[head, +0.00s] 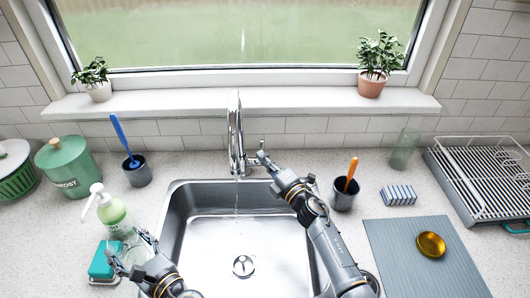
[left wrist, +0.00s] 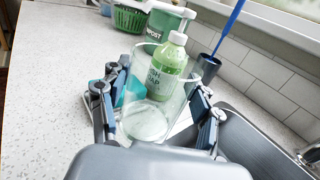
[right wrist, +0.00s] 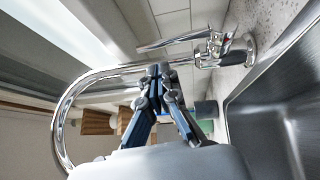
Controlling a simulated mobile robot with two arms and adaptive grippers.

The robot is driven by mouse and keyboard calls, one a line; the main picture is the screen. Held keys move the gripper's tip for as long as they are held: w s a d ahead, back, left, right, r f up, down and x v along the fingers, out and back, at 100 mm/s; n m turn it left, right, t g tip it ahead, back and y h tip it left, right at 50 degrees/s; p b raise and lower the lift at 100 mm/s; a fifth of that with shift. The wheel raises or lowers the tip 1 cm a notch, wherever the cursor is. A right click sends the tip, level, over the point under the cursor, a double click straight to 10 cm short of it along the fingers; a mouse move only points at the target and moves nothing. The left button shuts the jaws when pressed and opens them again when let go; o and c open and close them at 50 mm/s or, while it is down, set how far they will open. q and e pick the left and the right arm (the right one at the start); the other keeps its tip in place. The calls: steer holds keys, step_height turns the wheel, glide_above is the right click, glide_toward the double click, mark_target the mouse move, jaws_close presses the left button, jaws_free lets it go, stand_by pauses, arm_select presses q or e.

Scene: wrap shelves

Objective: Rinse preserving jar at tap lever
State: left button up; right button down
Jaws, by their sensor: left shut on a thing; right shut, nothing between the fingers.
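The clear glass preserving jar (left wrist: 148,118) is between the fingers of my left gripper (left wrist: 160,105), which is shut on it. In the head view the jar (head: 136,256) and left gripper (head: 132,250) are left of the sink, over the counter by the soap bottle. The chrome tap (head: 236,135) stands behind the sink, and a thin stream of water seems to fall from its spout. The tap lever (right wrist: 172,42) sticks out from the tap's base. My right gripper (right wrist: 158,74) is shut and empty close to the lever; I cannot tell whether they touch.
The steel sink (head: 190,245) is empty. A soap bottle (head: 112,213) and teal sponge (head: 104,262) stand left of it. A cup with an orange-handled brush (head: 344,194), a striped sponge (head: 398,195) and a grey mat (head: 400,270) are right. A glass bottle (head: 405,150) stands behind.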

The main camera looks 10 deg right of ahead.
mark_target(261, 146)
arm_select(q)
steer(key=shift+r, duration=0.2)
arm_select(e)
steer(key=shift+w+d+r, duration=0.1)
steer(key=shift+w+d, duration=0.25)
steer(key=shift+w, duration=0.45)
arm_select(q)
steer(key=shift+f, duration=0.1)
steer(key=shift+f+b, duration=0.35)
steer(key=shift+b, duration=0.05)
arm_select(e)
steer(key=shift+w+d+r, duration=0.15)
steer(key=shift+w+r, duration=0.2)
steer(key=shift+w, duration=0.35)
arm_select(q)
steer(key=shift+s, duration=0.1)
arm_select(e)
steer(key=shift+s, duration=0.1)
